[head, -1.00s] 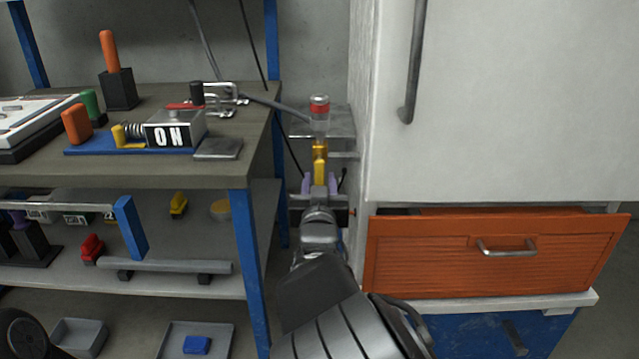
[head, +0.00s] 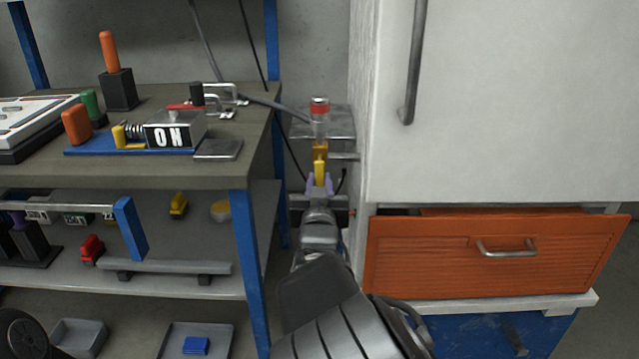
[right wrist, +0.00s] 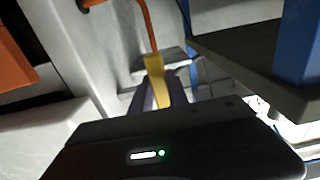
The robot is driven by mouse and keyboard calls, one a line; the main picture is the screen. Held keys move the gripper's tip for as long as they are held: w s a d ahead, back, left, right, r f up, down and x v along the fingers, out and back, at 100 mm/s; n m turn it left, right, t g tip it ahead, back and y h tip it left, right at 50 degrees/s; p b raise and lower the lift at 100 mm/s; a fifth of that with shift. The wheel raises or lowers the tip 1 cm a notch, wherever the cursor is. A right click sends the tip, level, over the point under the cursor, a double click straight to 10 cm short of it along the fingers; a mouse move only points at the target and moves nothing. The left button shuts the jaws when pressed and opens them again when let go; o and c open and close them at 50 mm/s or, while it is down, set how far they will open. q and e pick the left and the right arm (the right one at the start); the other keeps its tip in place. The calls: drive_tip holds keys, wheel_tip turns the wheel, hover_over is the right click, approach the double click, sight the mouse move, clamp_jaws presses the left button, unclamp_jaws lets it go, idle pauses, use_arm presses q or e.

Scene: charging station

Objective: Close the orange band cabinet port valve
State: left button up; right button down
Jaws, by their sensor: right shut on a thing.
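The valve's yellow handle (head: 319,171) shows in the head view, just below a brass-orange fitting (head: 320,151). Above the fitting stands a grey cylinder with a red-orange band (head: 319,108), beside the white cabinet. My right gripper (head: 319,184) comes up from below and is shut on the yellow handle, with its pale purple fingers on either side. In the right wrist view the handle (right wrist: 155,82) is between the fingers (right wrist: 157,96), and an orange rod or pipe (right wrist: 149,27) runs up from it. The fingers hide the handle's near end. My left gripper is not in view.
The white cabinet (head: 500,100) stands close on the right, with an orange drawer (head: 495,258) below its door. A workbench (head: 205,170) with a blue leg (head: 250,270) is close on the left. My right arm occupies the narrow gap between them.

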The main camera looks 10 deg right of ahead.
drive_tip(key=shift+a+m, duration=0.1)
drive_tip(key=shift+m, duration=0.3)
idle(0.5)
drive_tip(key=shift+w+a+r+m+b, duration=0.15)
drive_tip(key=shift+a+r+m+b, duration=0.75)
drive_tip(key=shift+m, duration=2)
drive_tip(key=shift+w+a+r+m+b, duration=0.3)
drive_tip(key=shift+m+b, duration=1)
drive_tip(key=shift+m, duration=1.6)
drive_tip(key=shift+w+a+r+m+b, duration=0.1)
drive_tip(key=shift+a+r+m+b, duration=0.85)
drive_tip(key=shift+m, duration=1.95)
drive_tip(key=shift+d, duration=0.25)
drive_tip(key=c, duration=1.3)
unclamp_jaws()
drive_tip(key=shift+s, duration=0.15)
